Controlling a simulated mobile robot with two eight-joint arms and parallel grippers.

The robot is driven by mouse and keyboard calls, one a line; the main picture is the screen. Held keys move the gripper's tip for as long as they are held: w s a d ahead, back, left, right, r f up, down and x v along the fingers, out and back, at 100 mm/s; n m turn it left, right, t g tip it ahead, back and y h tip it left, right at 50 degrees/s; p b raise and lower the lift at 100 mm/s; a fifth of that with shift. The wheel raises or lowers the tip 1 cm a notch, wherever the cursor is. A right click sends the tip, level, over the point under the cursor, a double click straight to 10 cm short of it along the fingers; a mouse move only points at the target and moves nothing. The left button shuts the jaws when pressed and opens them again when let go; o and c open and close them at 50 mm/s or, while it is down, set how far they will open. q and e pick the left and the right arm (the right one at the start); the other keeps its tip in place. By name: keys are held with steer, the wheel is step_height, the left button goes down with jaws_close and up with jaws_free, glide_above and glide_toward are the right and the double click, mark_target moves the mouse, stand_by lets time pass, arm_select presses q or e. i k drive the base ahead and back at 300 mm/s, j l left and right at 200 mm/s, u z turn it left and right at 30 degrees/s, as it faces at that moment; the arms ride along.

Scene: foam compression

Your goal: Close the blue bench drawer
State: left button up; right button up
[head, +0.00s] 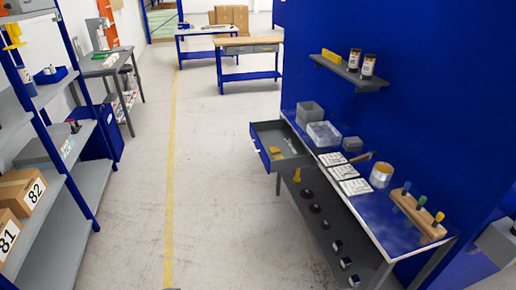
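The bench drawer (259,149) has a blue front and grey sides. It stands pulled out to the left from under the far end of the blue-topped bench (400,226) on the right. Inside it lie a small yellow thing and some light-coloured items. A small pale handle shows on its front. Neither of my grippers is in the head view, and nothing touches the drawer.
A lower shelf (325,231) holds small dark items. Blue-posted shelving (87,178) with boxes stands at left. The floor aisle (210,190) between is clear.

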mark_target(264, 134)
steer(key=i+z, duration=0.1)
steer(key=z, duration=0.25)
steer(key=i+j+z, duration=0.1)
steer(key=z, duration=0.25)
steer(key=i+j+z, duration=0.45)
steer(key=i+j, duration=0.7)
